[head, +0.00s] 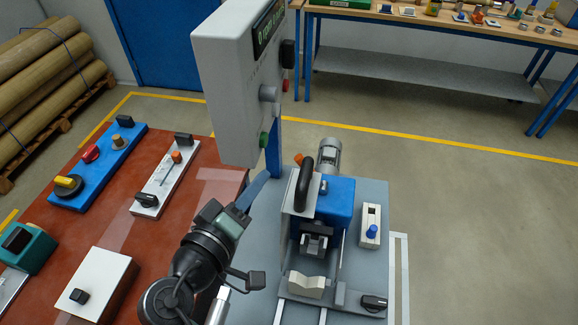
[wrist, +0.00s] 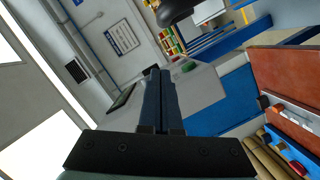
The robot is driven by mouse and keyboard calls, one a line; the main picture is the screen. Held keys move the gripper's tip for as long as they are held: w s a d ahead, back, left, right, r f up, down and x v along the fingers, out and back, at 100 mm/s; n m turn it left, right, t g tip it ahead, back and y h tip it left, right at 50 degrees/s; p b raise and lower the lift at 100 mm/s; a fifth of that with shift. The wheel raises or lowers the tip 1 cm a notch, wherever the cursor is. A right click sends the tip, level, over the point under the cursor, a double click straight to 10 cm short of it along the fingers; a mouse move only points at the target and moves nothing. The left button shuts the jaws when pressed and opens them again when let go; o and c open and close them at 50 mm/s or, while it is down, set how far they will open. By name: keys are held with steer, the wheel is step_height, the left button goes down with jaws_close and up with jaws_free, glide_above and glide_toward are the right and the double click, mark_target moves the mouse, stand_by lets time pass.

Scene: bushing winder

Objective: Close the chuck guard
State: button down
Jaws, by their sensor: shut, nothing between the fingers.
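The winder's blue headstock (head: 336,203) stands on the grey bench at the right of the head view. A black arched handle (head: 304,186) rises beside it on a pale plate (head: 290,218), which looks like the chuck guard. The grey chuck jaws (head: 316,243) show uncovered in front of the headstock. My gripper (head: 267,173) is shut and empty, left of the handle and apart from it in the picture. In the wrist view its dark blue fingers (wrist: 160,72) lie together, with a dark rounded thing (wrist: 174,12) beyond them that I cannot identify.
A grey control box (head: 232,85) on a blue post (head: 273,150) stands close behind my gripper. A small switch box (head: 370,215) is right of the headstock. A red-brown table (head: 205,180) with several switch panels lies to the left. Floor at the right is clear.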

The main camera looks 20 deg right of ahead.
mark_target(290, 199)
steer(key=d+p, duration=0.1)
steer(key=d, duration=0.1)
steer(key=w+d+f+p, duration=0.1)
steer(key=d, duration=0.1)
steer(key=w+d+f+p, duration=0.1)
steer(key=d, duration=0.1)
steer(key=shift+w+d+f, duration=0.15)
steer(key=shift+w+f, duration=0.05)
steer(key=shift+s+d+f, duration=0.2)
steer(key=shift+s+f, duration=0.05)
steer(key=shift+w, duration=0.1)
steer(key=shift+f, duration=0.1)
